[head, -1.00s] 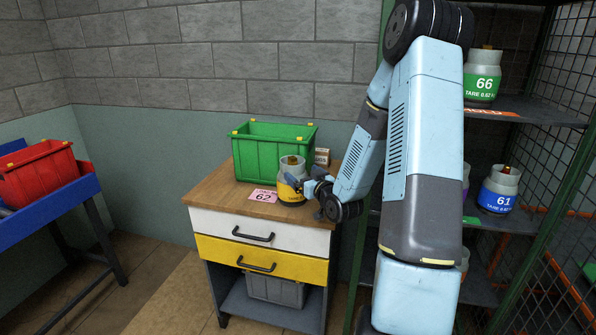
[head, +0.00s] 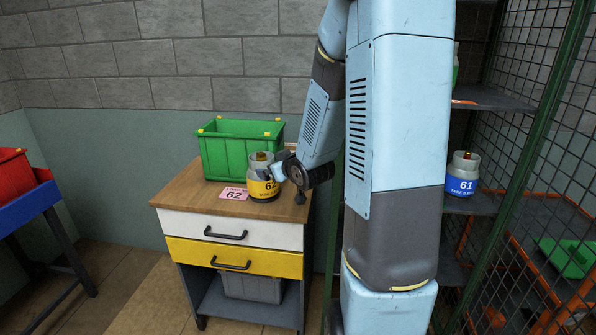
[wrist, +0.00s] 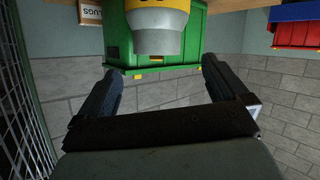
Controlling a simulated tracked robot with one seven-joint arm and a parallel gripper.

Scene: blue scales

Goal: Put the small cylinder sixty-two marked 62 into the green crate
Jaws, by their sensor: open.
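The small cylinder 62 (head: 262,188) has a yellow band marked 62 and a grey top. It stands upright on the wooden top of the cabinet (head: 172,193), beside a pink card (head: 234,194) marked 62. The green crate (head: 238,157) stands right behind it. My gripper (head: 281,173) is at the cylinder's right side in the head view, and its fingers are partly hidden. In the wrist view, which is upside down, my gripper (wrist: 163,82) is open and its fingers are wide apart. The cylinder's grey collar (wrist: 157,42) shows ahead of them, with the green crate behind.
A red crate (head: 14,173) sits on a blue stand (head: 38,208) at the left. A rack with mesh sides stands at the right, with a blue-banded cylinder 61 (head: 461,185) on a shelf.

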